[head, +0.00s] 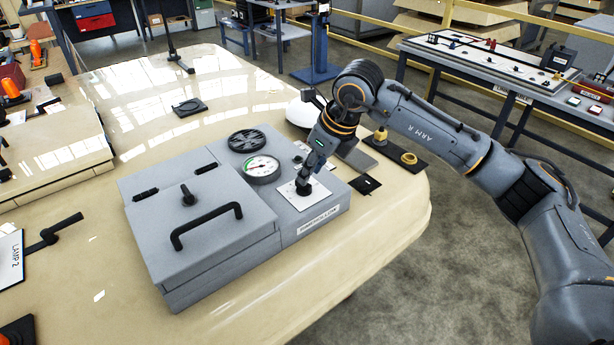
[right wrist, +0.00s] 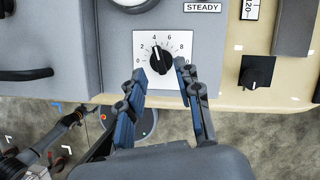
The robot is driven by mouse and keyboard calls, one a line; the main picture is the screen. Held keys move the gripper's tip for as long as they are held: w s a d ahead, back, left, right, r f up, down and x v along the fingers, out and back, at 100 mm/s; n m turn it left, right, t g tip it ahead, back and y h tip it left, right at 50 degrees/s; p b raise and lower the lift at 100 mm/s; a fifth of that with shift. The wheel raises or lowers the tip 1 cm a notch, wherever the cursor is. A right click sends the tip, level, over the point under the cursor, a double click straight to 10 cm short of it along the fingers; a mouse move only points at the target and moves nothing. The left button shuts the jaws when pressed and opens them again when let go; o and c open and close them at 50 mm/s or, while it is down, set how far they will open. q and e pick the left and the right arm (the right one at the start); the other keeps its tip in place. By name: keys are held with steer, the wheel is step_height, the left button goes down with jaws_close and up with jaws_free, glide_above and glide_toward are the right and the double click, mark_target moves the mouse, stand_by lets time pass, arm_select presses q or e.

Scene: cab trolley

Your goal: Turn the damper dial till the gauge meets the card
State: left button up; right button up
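The damper dial is a black knob (right wrist: 160,59) on a white plate (right wrist: 148,41) with a numbered scale. Its white mark points up, near the 4. The plate (head: 291,199) also shows on the grey box in the head view, with the knob largely hidden by my gripper. The round gauge (head: 263,168) has a white face with a green patch; its reading is too small to tell. A card (right wrist: 250,9) reading "120" is cut by the top edge. My right gripper (right wrist: 160,69) is open, its fingertips either side of the knob's near end; contact is unclear. My left gripper is not in view.
The grey box (head: 171,258) has a lid with a black handle (head: 206,224) and a round black vent (head: 247,140). A small black knob (right wrist: 257,72) sits right of the dial. The cream surface in front is clear.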

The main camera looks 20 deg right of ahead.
steer(key=v, duration=0.8)
steer(key=shift+s, duration=0.1)
